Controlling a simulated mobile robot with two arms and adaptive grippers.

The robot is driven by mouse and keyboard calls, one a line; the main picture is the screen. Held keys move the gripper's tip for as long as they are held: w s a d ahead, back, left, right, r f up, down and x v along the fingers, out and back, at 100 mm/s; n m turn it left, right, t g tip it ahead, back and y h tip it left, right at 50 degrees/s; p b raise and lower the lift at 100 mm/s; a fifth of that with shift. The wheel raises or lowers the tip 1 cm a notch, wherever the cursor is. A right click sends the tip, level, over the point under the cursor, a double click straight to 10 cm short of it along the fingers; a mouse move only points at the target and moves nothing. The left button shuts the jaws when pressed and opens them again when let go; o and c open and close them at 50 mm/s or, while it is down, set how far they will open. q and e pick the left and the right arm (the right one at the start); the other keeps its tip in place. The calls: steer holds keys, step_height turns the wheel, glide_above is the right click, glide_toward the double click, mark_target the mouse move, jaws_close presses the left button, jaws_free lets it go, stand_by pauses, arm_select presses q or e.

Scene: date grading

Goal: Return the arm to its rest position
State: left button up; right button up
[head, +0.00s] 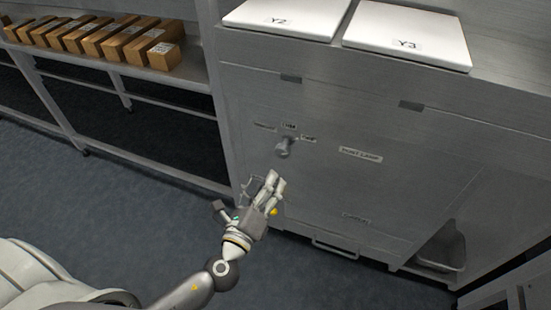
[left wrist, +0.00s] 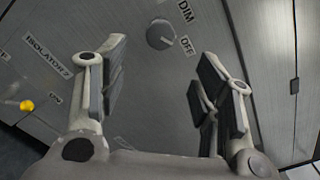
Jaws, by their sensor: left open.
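My left gripper (head: 271,185) is in front of the metal cabinet, just below a grey rotary knob (head: 284,147) in the head view. In the left wrist view the left gripper (left wrist: 165,85) has its fingers spread apart with nothing between them. The knob (left wrist: 160,34) shows beyond the fingertips, apart from them, beside labels reading DIM and OFF. My left arm (head: 190,292) reaches in from the lower left. My right gripper is in neither view.
The cabinet front (head: 330,190) stands close to the gripper. White panels marked Y2 (head: 275,18) and Y3 (head: 408,35) lie on top. A shelf at left holds several brown boxes (head: 100,38). A yellow knob (left wrist: 26,105) is at left in the wrist view. Floor (head: 110,200) at left is clear.

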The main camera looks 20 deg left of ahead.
arm_select(q)
steer(key=s+a+f+n+g+y, duration=0.2)
steer(key=a+f+n+g, duration=0.3)
steer(key=f, duration=0.4)
steer(key=s+a+f+n+g+y, duration=0.2)
steer(key=s+a+f+n, duration=0.1)
steer(key=f+n, duration=0.5)
steer(key=s+f+n+g+h, duration=0.1)
steer(key=s+f+n+g, duration=0.4)
steer(key=s+f+n, duration=0.45)
steer(key=s+d+f+n+g+h, duration=0.2)
steer(key=s+d+f+g, duration=0.25)
steer(key=s+f, duration=0.25)
steer(key=s+a+p, duration=0.2)
steer(key=s+p, duration=1.4)
steer(key=s, duration=0.1)
steer(key=shift+a+f, duration=0.25)
steer(key=shift+f, duration=0.1)
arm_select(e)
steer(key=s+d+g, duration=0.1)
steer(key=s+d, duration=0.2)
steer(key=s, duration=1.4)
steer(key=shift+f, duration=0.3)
arm_select(q)
steer(key=shift+g, duration=0.25)
